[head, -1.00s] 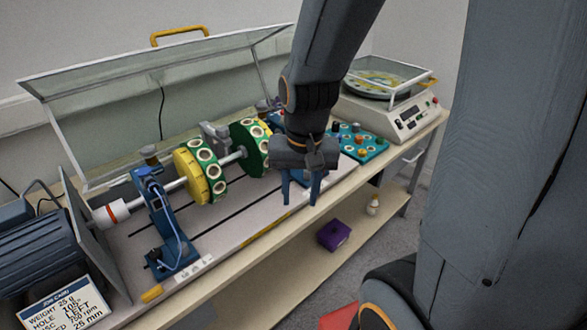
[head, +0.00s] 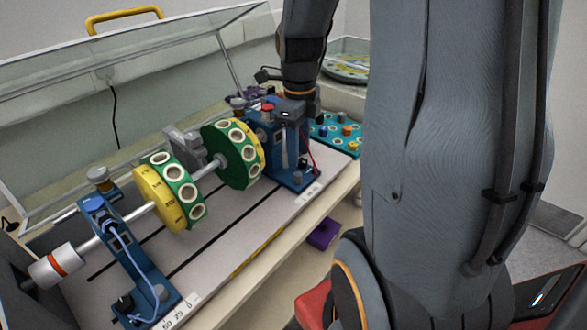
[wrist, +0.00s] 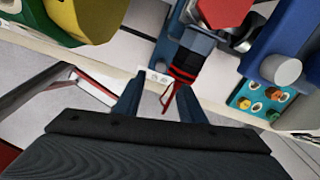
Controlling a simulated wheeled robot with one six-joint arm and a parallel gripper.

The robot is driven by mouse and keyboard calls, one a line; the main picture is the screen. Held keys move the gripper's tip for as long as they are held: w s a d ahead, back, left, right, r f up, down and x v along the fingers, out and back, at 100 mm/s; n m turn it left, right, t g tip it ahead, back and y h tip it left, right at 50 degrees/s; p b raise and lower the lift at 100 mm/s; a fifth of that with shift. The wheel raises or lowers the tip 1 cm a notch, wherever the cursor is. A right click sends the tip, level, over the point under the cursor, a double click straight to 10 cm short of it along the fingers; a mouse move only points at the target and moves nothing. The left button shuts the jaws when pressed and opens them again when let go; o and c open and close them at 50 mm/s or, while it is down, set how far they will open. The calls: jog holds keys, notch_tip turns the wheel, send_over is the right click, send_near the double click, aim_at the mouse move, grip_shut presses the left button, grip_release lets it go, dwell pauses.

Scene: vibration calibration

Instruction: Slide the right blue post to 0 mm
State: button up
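The right blue post (head: 285,155) stands upright on the bench rail beside the right green-and-yellow disc (head: 230,155). It has a red knob on top, which shows in the wrist view (wrist: 222,12). A small white scale label (head: 309,192) lies at its front foot; its marks are too small to read. My gripper (wrist: 157,103) has its two fingers apart in the wrist view, pointing toward the post and a dark cylinder with red bands and a red cable. In the head view my gripper is at the post's upper right, its fingertips not clear. I cannot tell whether it touches the post.
The left blue post (head: 125,250) stands left of the left yellow-and-green disc (head: 168,190), on the same shaft. A teal tray (head: 340,148) with knobs lies to the right. A raised clear cover (head: 70,120) stands behind. A purple box (head: 323,233) is below the bench.

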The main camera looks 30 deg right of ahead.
aim_at(298, 174)
jog(key=shift+w+f, duration=0.1)
jog(key=shift+f, duration=0.45)
jog(key=shift+f+p, duration=0.5)
jog(key=shift+f, duration=2.85)
grip_shut()
